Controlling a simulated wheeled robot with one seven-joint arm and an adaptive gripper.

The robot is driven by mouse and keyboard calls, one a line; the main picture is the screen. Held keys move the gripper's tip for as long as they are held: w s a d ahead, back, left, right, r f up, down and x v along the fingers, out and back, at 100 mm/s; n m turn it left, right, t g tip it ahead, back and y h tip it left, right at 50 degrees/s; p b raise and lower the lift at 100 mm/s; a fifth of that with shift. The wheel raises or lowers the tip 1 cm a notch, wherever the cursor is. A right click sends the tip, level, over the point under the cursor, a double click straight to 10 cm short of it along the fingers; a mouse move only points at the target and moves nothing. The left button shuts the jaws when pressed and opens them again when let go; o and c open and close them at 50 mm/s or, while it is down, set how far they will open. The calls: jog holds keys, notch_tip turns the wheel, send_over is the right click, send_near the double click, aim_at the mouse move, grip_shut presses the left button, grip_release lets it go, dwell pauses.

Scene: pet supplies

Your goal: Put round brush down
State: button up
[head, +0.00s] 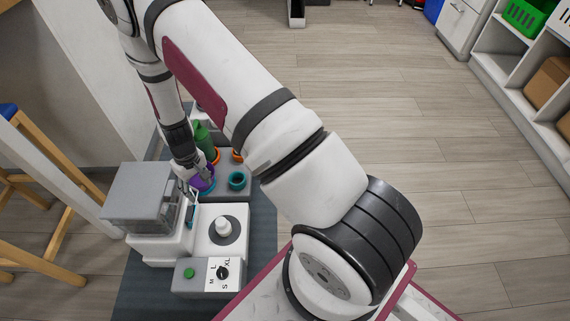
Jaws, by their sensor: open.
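My gripper (192,181) reaches down at the left of the picture, just above and beside a purple round thing (207,184) with a teal rim. The jaws are open, though small and partly hidden in this view. I cannot tell for sure which thing is the round brush. A thin teal-and-white piece (190,214) stands just below the gripper, beside the grey box. A teal cup-like holder (237,181) is to the right of the purple thing on a grey tray (232,197).
A green bottle-like thing (203,138) and orange rings stand behind the gripper. My arm hides part of the tray. Wooden floor is clear at right.

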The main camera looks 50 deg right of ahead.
jog(key=s+r, duration=0.4)
jog(key=r, duration=0.7)
jog(key=s+a+r, duration=0.1)
jog(key=s+r, duration=0.2)
jog(key=r, duration=0.7)
jog(key=s+r, duration=0.4)
jog(key=r, duration=0.7)
jog(key=s+d+r, duration=0.1)
jog(key=s+r, duration=0.4)
jog(key=s, duration=0.7)
jog(key=s+d+r+m, duration=0.1)
jog(key=s+r, duration=0.4)
jog(key=s, duration=0.8)
jog(key=shift+s, duration=0.25)
notch_tip(320, 180, up, 33)
jog(key=t+p, duration=0.4)
jog(key=p, duration=2.7)
jog(key=shift+d+f, duration=0.15)
jog(key=shift+d, duration=0.1)
